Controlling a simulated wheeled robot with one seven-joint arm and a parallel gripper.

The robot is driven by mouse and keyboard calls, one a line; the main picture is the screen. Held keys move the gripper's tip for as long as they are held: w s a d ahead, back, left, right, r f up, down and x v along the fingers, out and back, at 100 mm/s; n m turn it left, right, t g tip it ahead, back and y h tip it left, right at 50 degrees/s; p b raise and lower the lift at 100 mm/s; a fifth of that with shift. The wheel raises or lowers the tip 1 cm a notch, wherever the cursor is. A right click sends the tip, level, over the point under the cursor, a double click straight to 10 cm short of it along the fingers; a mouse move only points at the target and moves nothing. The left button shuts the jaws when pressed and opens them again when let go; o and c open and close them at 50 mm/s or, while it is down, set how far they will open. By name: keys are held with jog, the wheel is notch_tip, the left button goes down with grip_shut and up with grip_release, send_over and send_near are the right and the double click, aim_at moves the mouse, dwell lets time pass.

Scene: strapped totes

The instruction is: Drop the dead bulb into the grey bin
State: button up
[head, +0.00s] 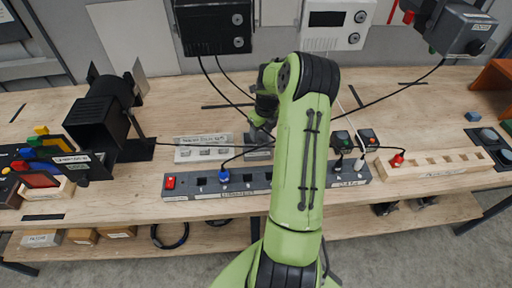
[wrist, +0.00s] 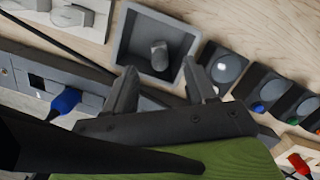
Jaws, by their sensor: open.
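The grey bin (wrist: 126,42) is a square, open-topped box in the upper middle of the wrist view. In the head view only part of the bin (head: 258,153) shows beside my arm. A stubby grey rounded piece (wrist: 158,55), which looks like the dead bulb, is inside the bin, away from its walls. I cannot tell whether it lies or stands. My gripper (wrist: 160,68) is open over the near side of the bin, one finger on each side, with nothing between the fingertips. In the head view my gripper (head: 262,122) is largely hidden by my arm.
A long grey socket strip (head: 202,188) with a blue plug (head: 223,176) runs along the bench front. Dark lamp modules (wrist: 225,66) stand right of the bin. A white switch panel (head: 203,147) is left. Cables cross the bench; a wooden rack (head: 435,164) lies right.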

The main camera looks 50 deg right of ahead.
notch_tip(320, 180, up, 14)
jog(key=s, duration=0.2)
jog(key=shift+a, duration=0.2)
jog(key=s+a+r+n+h, duration=0.1)
jog(key=s+a+r+n, duration=0.15)
jog(key=a+n, duration=0.45)
jog(key=s+a+r+n+t, duration=0.1)
jog(key=a+r+n, duration=0.3)
jog(key=a+n, duration=0.25)
jog(key=s+a+r+n+h, duration=0.1)
jog(key=a+r+n, duration=0.2)
jog(key=a+n, duration=0.4)
jog(key=s+a+f+n+t+y, duration=0.2)
jog(key=s+a+n, duration=0.8)
jog(key=n, duration=0.7)
jog(key=shift+s+a+t, duration=0.35)
jog(key=shift+s+t, duration=0.15)
jog(key=shift+s, duration=0.75)
jog(key=shift+s, duration=0.1)
